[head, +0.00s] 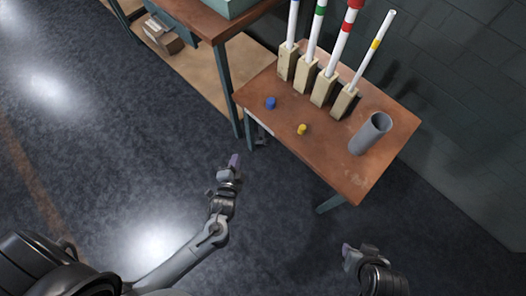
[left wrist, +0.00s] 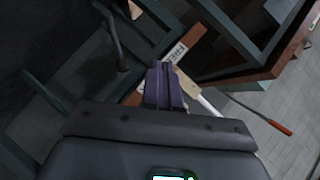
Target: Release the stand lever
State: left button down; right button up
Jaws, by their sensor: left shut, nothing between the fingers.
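My left gripper (head: 234,162) is shut and empty in the head view, in front of and below the left edge of the small brown table. Its purple fingers (left wrist: 165,88) show together in the left wrist view. There, a thin dark rod with a red-orange grip (left wrist: 278,126) sticks out to the right, apart from the fingers; it looks like the stand lever. A pale plate with lettering that seems to read FREE (left wrist: 178,52) lies just beyond the fingertips. Whether the fingers touch anything is unclear. My right gripper (head: 348,250) is low in the head view; its opening cannot be made out.
The small brown table (head: 290,118) bears several banded white tubes in wooden blocks (head: 323,87), a grey cylinder (head: 368,136), a blue cap (head: 270,103) and a yellow cap (head: 302,129). A workbench (head: 225,25) stands at the upper left. The floor at left is clear.

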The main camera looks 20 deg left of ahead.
pick_arm(q)
jog(key=d+f+m+t+b, duration=0.4)
jog(key=d+f+m+b, duration=0.1)
jog(key=f+b, duration=0.3)
jog(key=w+d+f+m+t+b, duration=0.1)
jog(key=d+f+m+t+b, duration=0.2)
jog(key=f+b, duration=0.6)
jog(key=shift+d+f+m+t, duration=0.4)
jog(key=shift+d+m, duration=0.75)
jog(key=shift+m, duration=0.75)
jog(key=b, duration=0.3)
send_near(261, 142)
jog(key=w+d+f, duration=0.1)
jog(key=w+d, duration=0.3)
jog(key=shift+w+a+r+b, duration=0.25)
jog(key=shift+w+a+r, duration=0.35)
jog(key=shift+a, duration=0.25)
jog(key=shift+w+a+r+b, duration=0.2)
jog(key=shift+w+a+r, duration=0.4)
jog(key=shift+a, duration=0.25)
